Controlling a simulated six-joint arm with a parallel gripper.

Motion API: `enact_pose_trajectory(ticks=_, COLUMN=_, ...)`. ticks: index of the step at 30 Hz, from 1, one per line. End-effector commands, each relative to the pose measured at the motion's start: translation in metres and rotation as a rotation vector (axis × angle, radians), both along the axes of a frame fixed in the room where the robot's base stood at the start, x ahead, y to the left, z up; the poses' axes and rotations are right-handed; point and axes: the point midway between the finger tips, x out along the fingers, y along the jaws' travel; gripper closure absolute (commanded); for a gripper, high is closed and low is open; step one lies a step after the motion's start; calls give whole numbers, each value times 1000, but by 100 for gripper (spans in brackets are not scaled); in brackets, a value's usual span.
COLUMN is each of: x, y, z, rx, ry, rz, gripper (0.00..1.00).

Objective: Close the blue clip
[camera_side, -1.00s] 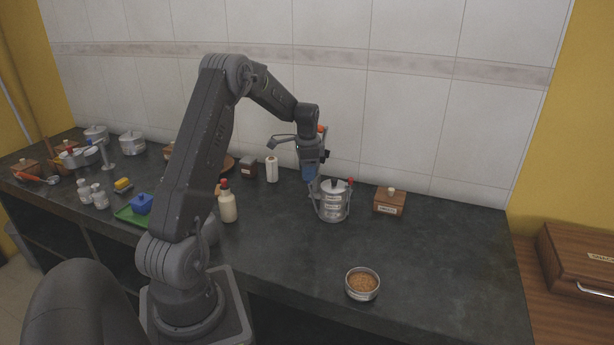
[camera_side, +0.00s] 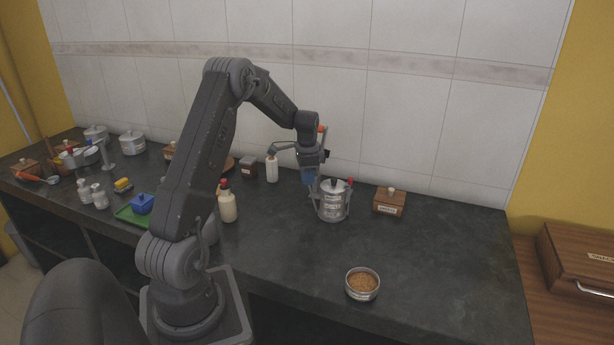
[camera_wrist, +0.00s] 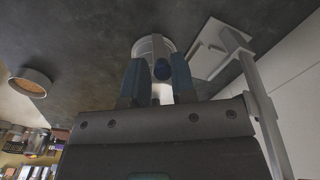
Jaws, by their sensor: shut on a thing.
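The steel canister stack (camera_side: 332,204) stands upright on the dark counter, with a knobbed lid and pale labels. A red-tipped clip (camera_side: 350,183) is on its right side. My gripper (camera_side: 309,180) is at the stack's left side, pointing down. In the wrist view, the dark blue clip end (camera_wrist: 162,69) sits between my two fingers, and my gripper (camera_wrist: 158,76) is shut on it. The steel canister (camera_wrist: 153,46) shows just beyond it. The clip's lower part is hidden by the fingers, so its exact angle cannot be told.
A wooden box with a knob (camera_side: 389,202) stands close to the right of the stack. A round tin of brown food (camera_side: 362,283) is in front. A white bottle (camera_side: 272,169) and a red-capped bottle (camera_side: 228,205) stand to the left.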

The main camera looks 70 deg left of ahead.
Motion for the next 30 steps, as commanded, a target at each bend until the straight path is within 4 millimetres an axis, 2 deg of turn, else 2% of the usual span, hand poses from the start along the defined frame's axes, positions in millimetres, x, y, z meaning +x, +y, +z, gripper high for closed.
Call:
enact_pose_trajectory(ticks=14, x=1, y=1, z=1, rx=4, ry=-5, rz=4, gripper=100)
enact_pose_trajectory(ticks=17, x=7, y=-2, z=2, rx=5, ry=-8, rz=3, gripper=100)
enact_pose_trajectory(ticks=23, x=33, y=-16, z=4, rx=5, ry=-9, rz=2, gripper=100)
enact_pose_trajectory(ticks=30, x=34, y=-17, z=5, rx=5, ry=-9, rz=3, gripper=100)
